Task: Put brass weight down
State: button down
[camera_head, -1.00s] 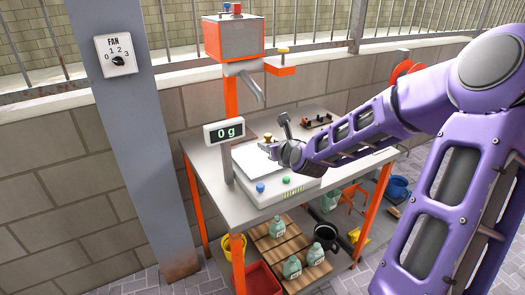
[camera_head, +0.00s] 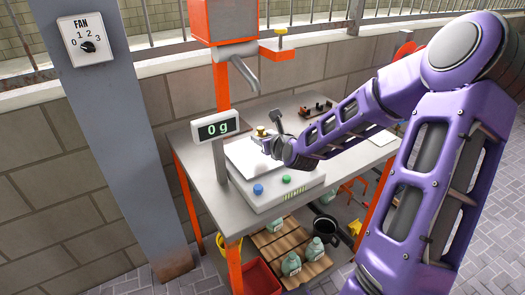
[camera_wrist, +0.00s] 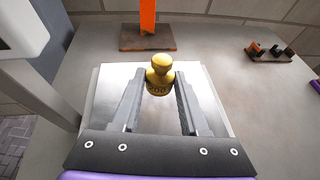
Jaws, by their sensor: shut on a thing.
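The brass weight (camera_wrist: 158,78) is a small golden knobbed piece with a number on its side, upright between the two dark fingers of my gripper (camera_wrist: 160,88). My gripper is shut on it. In the head view the weight (camera_head: 261,131) shows at the tip of my gripper (camera_head: 266,141), over the scale's pale metal plate (camera_head: 243,158). The wrist view also shows the plate (camera_wrist: 106,88) below and around the fingers. The scale's display (camera_head: 217,127) reads 0 g. A gap beneath the weight cannot be made out.
The scale (camera_head: 270,195) has a blue and a green button in front. An orange post (camera_head: 224,75) with a spout stands behind it. A small rack with dark pieces (camera_head: 314,109) sits at the table's back right. Bottles (camera_head: 291,264) stand on the lower shelf. The tabletop (camera_head: 340,138) has free room right of the scale.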

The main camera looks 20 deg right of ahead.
jog(key=shift+f+b, duration=0.55)
jog(key=shift+f, duration=1.3)
jog(key=shift+f, duration=0.2)
jog(key=shift+c, duration=2.1)
grip_release()
jog(key=shift+r, duration=0.1)
jog(key=shift+s+r, duration=0.1)
jog(key=shift+r, duration=0.05)
jog(key=p+v, duration=0.1)
jog(key=v, duration=0.3)
jog(key=p+v, duration=0.2)
jog(key=v, duration=0.3)
jog(key=shift+s+d+r, duration=0.1)
jog(key=shift+r, duration=0.2)
jog(key=shift+s+r+p, duration=0.15)
jog(key=shift+s+p, duration=0.25)
jog(key=shift+p, duration=0.35)
jog(key=shift+s+p, duration=0.75)
